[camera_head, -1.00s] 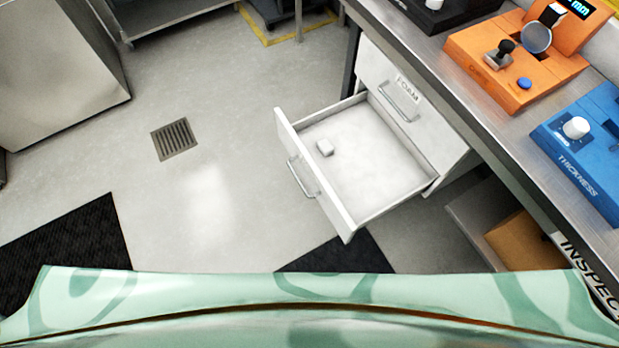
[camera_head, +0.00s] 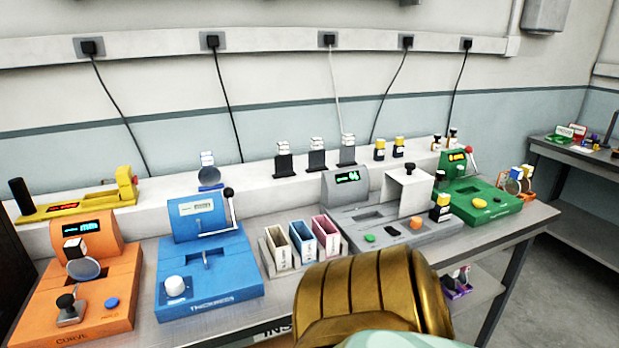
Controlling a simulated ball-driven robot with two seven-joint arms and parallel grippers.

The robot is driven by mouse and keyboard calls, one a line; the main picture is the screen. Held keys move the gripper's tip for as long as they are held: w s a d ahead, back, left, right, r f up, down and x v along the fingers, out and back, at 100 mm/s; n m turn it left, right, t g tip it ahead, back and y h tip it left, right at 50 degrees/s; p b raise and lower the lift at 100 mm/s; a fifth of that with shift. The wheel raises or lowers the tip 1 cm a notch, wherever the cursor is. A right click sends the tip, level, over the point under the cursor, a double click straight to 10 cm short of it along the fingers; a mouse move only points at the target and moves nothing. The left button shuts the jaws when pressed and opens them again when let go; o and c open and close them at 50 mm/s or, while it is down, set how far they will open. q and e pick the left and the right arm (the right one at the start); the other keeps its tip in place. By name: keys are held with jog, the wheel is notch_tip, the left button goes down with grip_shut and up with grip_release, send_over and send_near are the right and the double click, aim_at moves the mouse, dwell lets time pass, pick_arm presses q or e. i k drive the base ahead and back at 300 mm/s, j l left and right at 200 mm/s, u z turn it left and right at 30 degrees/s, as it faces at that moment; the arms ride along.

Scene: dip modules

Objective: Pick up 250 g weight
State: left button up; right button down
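I cannot make out a thing marked as a 250 g weight. Small black blocks with pale tops (camera_head: 284,162) stand on the raised back ledge. Small yellow-and-black pieces (camera_head: 380,149) stand to their right, and a larger yellow-and-black piece (camera_head: 441,208) stands by the grey station. Their markings are too small to read. A grey station (camera_head: 385,222) with a lit display and a white box-like part stands at mid-bench. Neither gripper shows. A gold ribbed part of my own body covers the bench's front edge at bottom centre.
An orange station (camera_head: 88,295) and a blue "THICKNESS" station (camera_head: 207,270) fill the bench's left side. Open bins (camera_head: 303,243) stand right of the blue one. A green station (camera_head: 480,198) stands at the right end. Open floor (camera_head: 580,285) lies beyond; another table (camera_head: 590,160) stands farther right.

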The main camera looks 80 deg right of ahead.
aim_at(440, 174)
jog(key=z, duration=3.35)
jog(key=i+l, duration=0.15)
jog(key=l, duration=0.2)
jog(key=i+l, duration=0.15)
jog(key=l, duration=0.2)
jog(key=i+l, duration=0.15)
jog(key=l, duration=0.2)
jog(key=z, duration=0.05)
